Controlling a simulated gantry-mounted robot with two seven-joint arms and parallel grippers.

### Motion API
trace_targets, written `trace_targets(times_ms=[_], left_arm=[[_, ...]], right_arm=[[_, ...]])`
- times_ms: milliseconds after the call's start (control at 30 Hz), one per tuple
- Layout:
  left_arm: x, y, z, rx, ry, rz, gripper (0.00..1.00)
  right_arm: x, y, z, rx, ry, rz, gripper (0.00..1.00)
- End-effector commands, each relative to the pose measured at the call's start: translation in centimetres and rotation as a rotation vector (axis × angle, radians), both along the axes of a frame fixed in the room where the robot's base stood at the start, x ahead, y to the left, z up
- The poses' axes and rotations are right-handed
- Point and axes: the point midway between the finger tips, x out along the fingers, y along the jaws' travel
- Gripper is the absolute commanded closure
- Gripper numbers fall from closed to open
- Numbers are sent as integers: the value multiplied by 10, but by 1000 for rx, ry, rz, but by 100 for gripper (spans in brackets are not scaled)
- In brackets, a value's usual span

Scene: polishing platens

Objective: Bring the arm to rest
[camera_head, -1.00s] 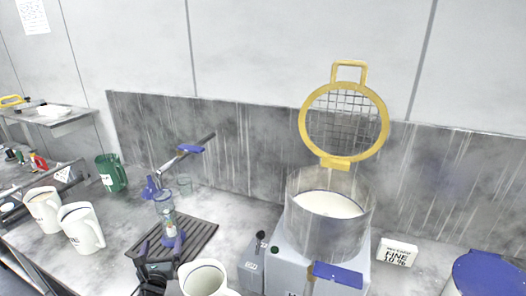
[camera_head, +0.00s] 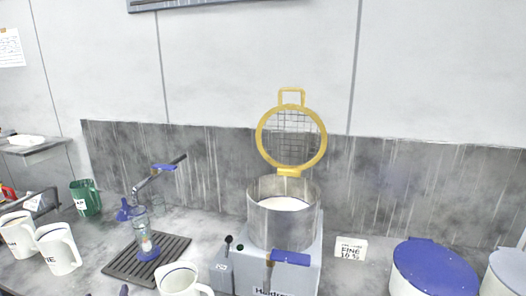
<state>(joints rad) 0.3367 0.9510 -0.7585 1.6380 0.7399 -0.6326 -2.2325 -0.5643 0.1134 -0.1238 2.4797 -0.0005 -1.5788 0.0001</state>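Only a small dark tip (camera_head: 123,291), which looks like part of my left gripper, shows at the bottom edge, left of the white jug (camera_head: 182,280). The rest of that gripper is cut off below the frame, so its opening and anything in it are hidden. My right gripper is not in view. The tip lies in front of the dark slatted drain tray (camera_head: 120,266).
A steel pot (camera_head: 268,228) of white liquid stands on a grey base unit, with a raised yellow-rimmed mesh guard (camera_head: 292,158). A clear bottle (camera_head: 146,236) stands at the tray. White jugs (camera_head: 58,250) are left; blue-lidded tub (camera_head: 434,266) is right.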

Motion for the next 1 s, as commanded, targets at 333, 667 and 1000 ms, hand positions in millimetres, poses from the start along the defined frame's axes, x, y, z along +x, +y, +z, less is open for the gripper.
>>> trace_targets(times_ms=[333,667,1000], left_arm=[[-72,-47,-74,-635,69,125,5],[-208,-96,-113,-1294,23,596,5],[-298,-109,-100,-1515,-188,952,5]], right_arm=[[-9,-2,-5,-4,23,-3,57],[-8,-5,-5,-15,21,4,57],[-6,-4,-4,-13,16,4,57]])
